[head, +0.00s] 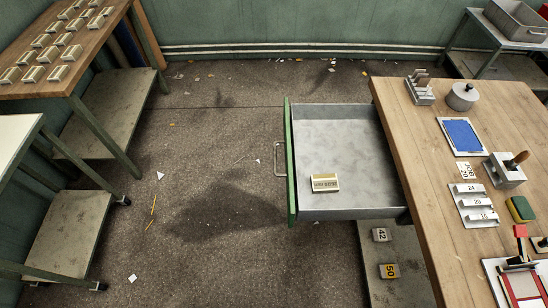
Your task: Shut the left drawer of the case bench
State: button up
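The left drawer (345,118) of the case bench (418,170) is pulled far out to the left from under the wooden top. Its green front panel (289,160) faces left and carries a metal bar handle (278,159). A small cream box with a printed label (324,182) lies inside, near the drawer's front right-hand corner as seen from the handle side's lower end in the picture. The rest of the drawer floor is bare. My gripper is not in the head view.
The bench top holds a blue pad (461,136), a round tin (462,97) and numbered blocks (474,204). Two numbered tags (389,271) lie on the lower shelf. A wooden table (60,75) and a white-topped cart (14,138) stand left. Littered floor (215,190) between is open.

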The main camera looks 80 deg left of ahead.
aim_at(348, 142)
jog(key=u, duration=2.5)
